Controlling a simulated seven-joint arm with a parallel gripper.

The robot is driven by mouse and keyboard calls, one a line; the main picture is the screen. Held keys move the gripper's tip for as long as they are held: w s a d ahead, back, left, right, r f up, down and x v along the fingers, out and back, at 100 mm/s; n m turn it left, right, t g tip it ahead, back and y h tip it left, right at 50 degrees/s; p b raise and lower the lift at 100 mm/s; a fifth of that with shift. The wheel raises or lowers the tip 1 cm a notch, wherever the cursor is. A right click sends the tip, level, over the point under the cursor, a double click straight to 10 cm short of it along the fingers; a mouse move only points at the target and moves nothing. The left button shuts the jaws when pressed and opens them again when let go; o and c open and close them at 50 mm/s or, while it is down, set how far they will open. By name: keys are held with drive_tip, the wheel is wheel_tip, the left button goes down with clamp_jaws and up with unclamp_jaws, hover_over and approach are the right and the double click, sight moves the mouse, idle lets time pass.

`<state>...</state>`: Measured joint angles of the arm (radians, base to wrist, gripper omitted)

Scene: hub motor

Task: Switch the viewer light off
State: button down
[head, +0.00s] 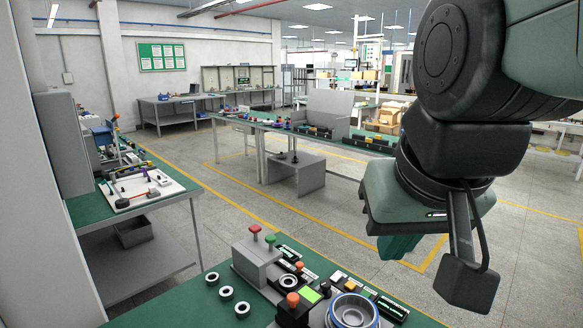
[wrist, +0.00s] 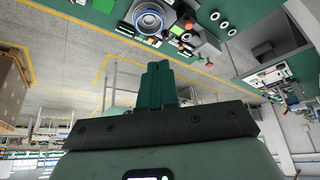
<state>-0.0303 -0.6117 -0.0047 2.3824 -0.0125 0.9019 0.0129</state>
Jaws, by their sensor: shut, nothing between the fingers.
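In the wrist view, the green fingers of my gripper (wrist: 158,68) are together and empty.
A silver round part with a blue ring (head: 352,312) stands at the table's front; it also shows in the wrist view (wrist: 149,20). Several dark rings (head: 227,292) lie on the left. A second bench (head: 300,130) stands behind, across open floor.

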drive_tip(key=s, duration=0.1)
drive_tip(key=s+f, duration=0.1)
drive_tip(key=s, duration=0.1)
drive_tip(key=shift+s+f, duration=0.35)
drive_tip(key=shift+f, duration=0.05)
drive_tip(key=shift+w, duration=0.1)
drive_tip(key=w+d+f+m+g+h, duration=0.1)
drive_tip(key=w+f+m, duration=0.15)
drive_tip(key=w, duration=1.15)
drive_tip(key=w+f+m+g+h, duration=0.1)
drive_tip(key=w+m, duration=0.2)
drive_tip(key=w, duration=1.1)
drive_tip(key=w+f+m, duration=0.2)
drive_tip(key=w+f, duration=0.6)
drive_tip(key=f, duration=0.4)
drive_tip(key=w+f+m, duration=0.1)
drive_tip(key=w+f, duration=0.8)
drive_tip(key=f, duration=0.3)
drive_tip(key=shift+f+m+g+h, duration=0.3)
drive_tip(key=shift+f+m+h, duration=0.05)
drive_tip(key=shift+f+h, duration=0.05)
